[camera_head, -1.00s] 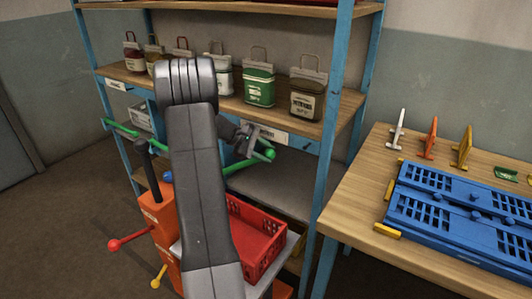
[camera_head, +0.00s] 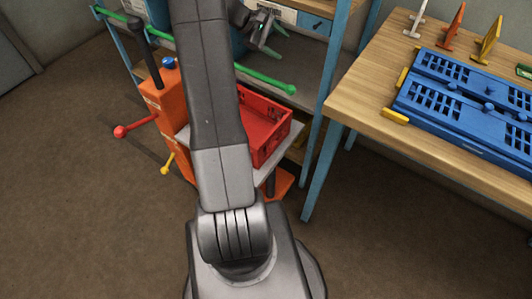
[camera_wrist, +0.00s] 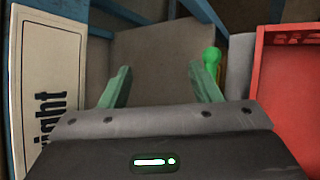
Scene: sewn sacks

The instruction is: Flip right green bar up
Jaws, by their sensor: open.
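The right green bar (camera_head: 264,80) extends from behind my arm to a rounded end above the red crate. It slopes down to the right in the head view. Its inner end is hidden. A green rounded end also shows in the wrist view (camera_wrist: 210,60), just beyond my right finger. My gripper (camera_head: 275,42) is open and empty, above the bar and apart from it in the head view. Its two greenish fingers are spread in the wrist view (camera_wrist: 160,85). The left green bar (camera_head: 130,21) slopes down from the upper left towards my arm.
An orange cart (camera_head: 163,120) with red and yellow knobbed levers carries a red crate (camera_head: 284,130). The shelf's blue post (camera_head: 322,125) stands right of it. A wooden table (camera_head: 362,92) holds a blue panel (camera_head: 470,92). The floor in front is clear.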

